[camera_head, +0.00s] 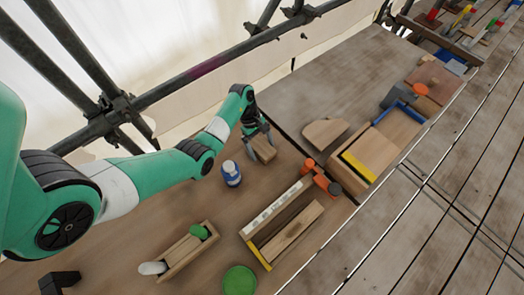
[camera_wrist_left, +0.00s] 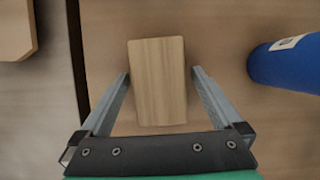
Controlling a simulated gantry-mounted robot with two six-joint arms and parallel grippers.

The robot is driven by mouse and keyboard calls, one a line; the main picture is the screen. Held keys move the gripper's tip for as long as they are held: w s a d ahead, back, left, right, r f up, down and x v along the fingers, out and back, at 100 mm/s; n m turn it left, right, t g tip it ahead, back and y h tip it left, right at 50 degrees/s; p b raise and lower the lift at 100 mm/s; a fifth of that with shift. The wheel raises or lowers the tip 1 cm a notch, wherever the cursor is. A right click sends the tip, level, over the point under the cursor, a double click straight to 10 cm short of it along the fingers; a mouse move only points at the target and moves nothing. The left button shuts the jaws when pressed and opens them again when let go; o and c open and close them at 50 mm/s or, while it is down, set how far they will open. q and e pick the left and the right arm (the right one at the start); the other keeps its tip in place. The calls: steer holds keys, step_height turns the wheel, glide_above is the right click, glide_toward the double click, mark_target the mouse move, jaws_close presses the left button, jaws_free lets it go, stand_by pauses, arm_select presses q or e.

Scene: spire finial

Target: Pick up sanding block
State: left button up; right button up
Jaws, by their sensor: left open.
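A plain wooden block (camera_head: 264,151), which I take to be the sanding block, lies on the wooden table below my left gripper (camera_head: 258,140). In the left wrist view the block (camera_wrist_left: 158,80) is a pale rectangular piece lying between the two fingers of the left gripper (camera_wrist_left: 161,76). The fingers are open, one on each side, with a gap to the block on both sides. My right gripper is in neither view.
A blue bottle with a white cap (camera_head: 231,173) stands close by; its blue side (camera_wrist_left: 288,62) shows in the wrist view. A rounded board (camera_head: 325,132) lies to the right. Wooden trays (camera_head: 259,259), a green disc (camera_head: 239,280) and scaffold pipes (camera_head: 215,64) are around.

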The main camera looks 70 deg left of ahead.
mark_target(262, 147)
arm_select(q)
steer(key=shift+f, duration=0.35)
stand_by(0.5)
steer(key=shift+w, duration=0.1)
steer(key=c, duration=1.4)
step_height(262, 147, up, 11)
steer(key=p, duration=0.5)
steer(key=shift+f, duration=0.15)
steer(key=shift+f, duration=0.1)
